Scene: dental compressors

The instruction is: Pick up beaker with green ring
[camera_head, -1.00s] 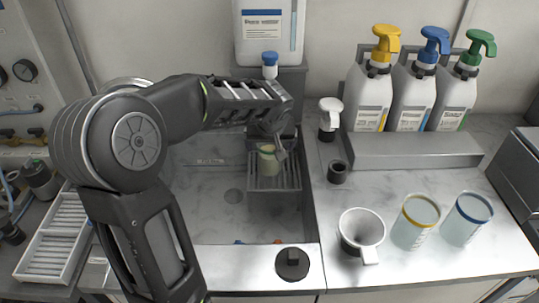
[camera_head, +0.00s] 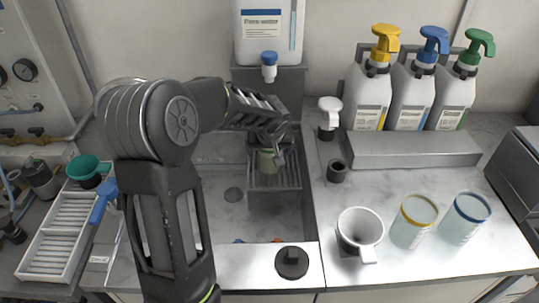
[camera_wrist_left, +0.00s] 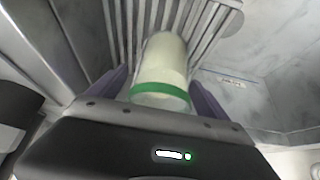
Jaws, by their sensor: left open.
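The beaker with the green ring (camera_head: 266,162) stands on a ribbed rack in the sink, partly hidden by my left gripper (camera_head: 272,150) in the head view. In the left wrist view the pale beaker (camera_wrist_left: 163,65) shows its green ring toward the camera, between the two purple-grey fingers of my left gripper (camera_wrist_left: 160,90). The jaws are open, with a finger on each side of the beaker. I cannot tell whether either finger touches it. My right gripper is not in view.
A yellow-ringed beaker (camera_head: 413,222), a blue-ringed beaker (camera_head: 465,218) and a white jug (camera_head: 360,232) stand on the right counter. Pump bottles (camera_head: 411,95) stand behind. The ribbed rack (camera_head: 273,198) and sink walls surround the gripper. A green funnel-like item (camera_head: 85,168) is at left.

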